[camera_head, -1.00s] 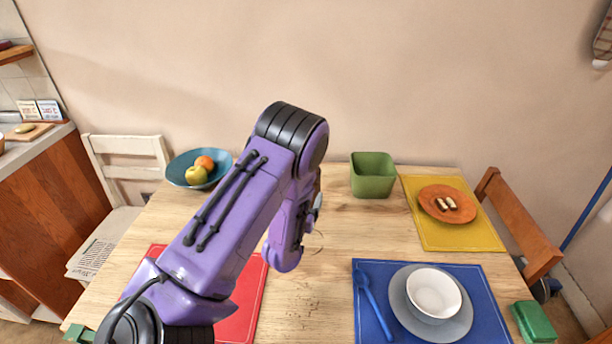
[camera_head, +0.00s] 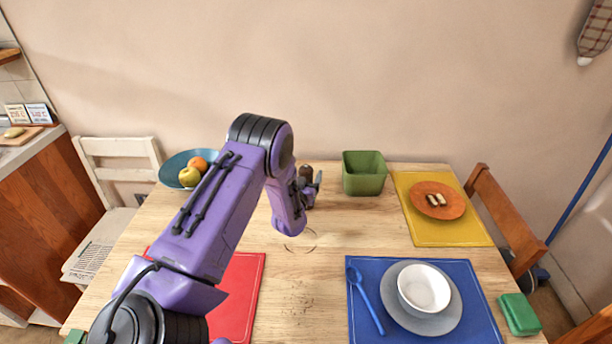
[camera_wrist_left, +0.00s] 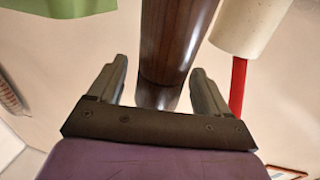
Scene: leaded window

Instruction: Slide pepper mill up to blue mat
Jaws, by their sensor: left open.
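The pepper mill (camera_head: 305,171) stands on the table behind my left gripper, with only its dark brown top showing in the head view. In the left wrist view a dark brown wooden cylinder (camera_wrist_left: 176,38), which looks like the mill, stands ahead of and partly between the fingers. My left gripper (camera_head: 313,188) is open, with one finger on each side in the left wrist view (camera_wrist_left: 158,72); contact cannot be told. The blue mat (camera_head: 478,315) lies at the table's front right, apart from the mill. My right gripper is not in view.
A green container (camera_head: 364,177) stands right of the mill. A bowl (camera_head: 424,289) on a plate and a blue spoon (camera_head: 366,302) lie on the blue mat. The wood between mill and mat looks clear. A cream cylinder (camera_wrist_left: 249,22) shows beside the mill.

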